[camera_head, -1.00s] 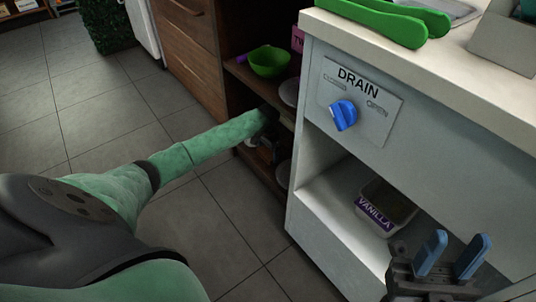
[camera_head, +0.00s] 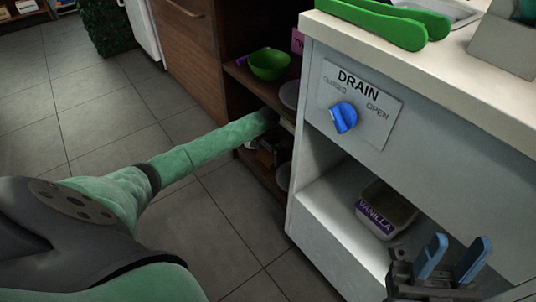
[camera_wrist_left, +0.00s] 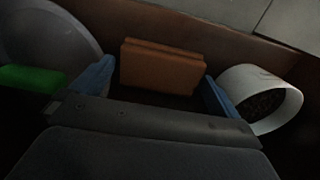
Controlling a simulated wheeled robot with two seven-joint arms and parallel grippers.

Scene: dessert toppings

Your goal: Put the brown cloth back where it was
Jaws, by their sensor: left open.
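The brown cloth (camera_wrist_left: 161,68) is a folded, block-like orange-brown piece in the left wrist view. It lies on a dark brown surface, between and just beyond the blue fingertips of my left gripper (camera_wrist_left: 157,80). The fingers are spread apart, one near each side of the cloth. I cannot tell whether they touch it. In the head view my left arm reaches into the open wooden shelf unit (camera_head: 239,73), where its gripper is small and dark. My right gripper (camera_head: 453,255) is open and empty at the lower right, its blue fingers apart.
A grey round dish (camera_wrist_left: 45,35) and a green object (camera_wrist_left: 30,79) are at left. A green bowl (camera_head: 268,64) sits on the shelf above. A vanilla tub (camera_head: 387,208) stands in the grey counter (camera_head: 330,190).

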